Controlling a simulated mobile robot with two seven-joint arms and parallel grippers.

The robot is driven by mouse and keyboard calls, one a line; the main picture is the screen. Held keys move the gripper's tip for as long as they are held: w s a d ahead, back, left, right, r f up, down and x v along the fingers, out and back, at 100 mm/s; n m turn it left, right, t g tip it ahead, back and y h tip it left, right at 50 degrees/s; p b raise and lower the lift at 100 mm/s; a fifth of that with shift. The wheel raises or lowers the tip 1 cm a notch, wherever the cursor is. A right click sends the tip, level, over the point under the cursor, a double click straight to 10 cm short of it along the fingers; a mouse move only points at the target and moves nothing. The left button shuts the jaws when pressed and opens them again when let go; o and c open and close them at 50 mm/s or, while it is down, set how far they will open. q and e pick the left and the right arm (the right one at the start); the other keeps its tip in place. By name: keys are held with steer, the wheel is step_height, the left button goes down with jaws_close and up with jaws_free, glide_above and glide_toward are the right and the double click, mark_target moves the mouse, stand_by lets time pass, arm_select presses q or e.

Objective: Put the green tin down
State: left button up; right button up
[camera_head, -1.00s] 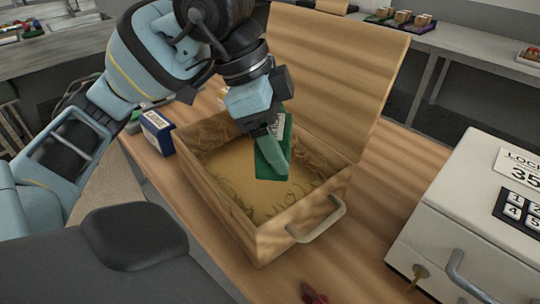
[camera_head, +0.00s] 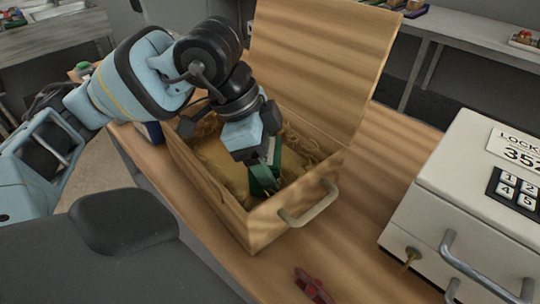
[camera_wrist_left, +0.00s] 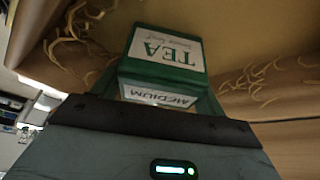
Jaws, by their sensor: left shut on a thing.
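The green tin (camera_head: 264,178) is inside the open wooden box (camera_head: 262,232), low near its front right part. In the left wrist view the green tin (camera_wrist_left: 166,52) shows white labels reading "TEA" and "MEDIUM". My left gripper (camera_head: 265,170) is shut on the tin and reaches down into the box from above. The gripper hides part of the tin, and I cannot tell whether the tin touches the box floor. My right gripper is not in view.
The box's lid (camera_head: 318,65) stands open at the back. Shredded packing lines the box. A white lockbox (camera_head: 470,200) with a keypad stands to the right. A red object (camera_head: 312,286) lies on the wooden table (camera_head: 385,150) in front.

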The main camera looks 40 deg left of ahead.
arm_select(q)
steer(key=shift+f, duration=0.2)
steer(key=o, duration=1.1)
steer(key=shift+r, duration=0.1)
steer(key=shift+r, duration=0.25)
steer(key=v, duration=1.1)
steer(key=shift+r, duration=0.4)
steer(key=shift+a, duration=0.1)
